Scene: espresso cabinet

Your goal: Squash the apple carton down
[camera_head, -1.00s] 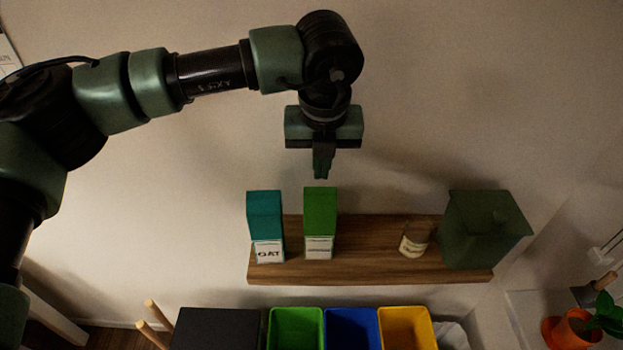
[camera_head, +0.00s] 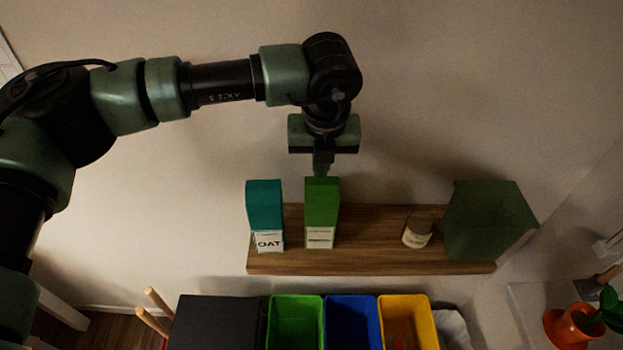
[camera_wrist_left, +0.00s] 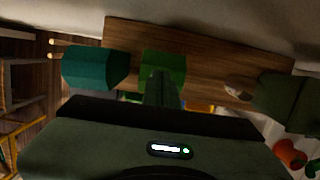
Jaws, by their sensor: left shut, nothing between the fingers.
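A tall green carton (camera_head: 322,210) with a white label stands upright on the wooden shelf; I take it for the apple carton, though its label is too small to read. My left gripper (camera_head: 322,170) is shut and empty, pointing down at the top of this carton. Its fingertips overlap the carton's top edge in the head view, and I cannot tell whether they touch. In the left wrist view the green carton (camera_wrist_left: 161,64) lies at the fingertips (camera_wrist_left: 164,80), partly hidden by them. The carton looks uncrushed. My right gripper is not in view.
A teal carton marked OAT (camera_head: 265,213) stands just left on the wooden shelf (camera_head: 370,255). A small jar (camera_head: 417,233) and a dark green bin-like container (camera_head: 487,222) stand to the right. Below are green (camera_head: 296,325), blue (camera_head: 352,325) and yellow (camera_head: 408,325) bins.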

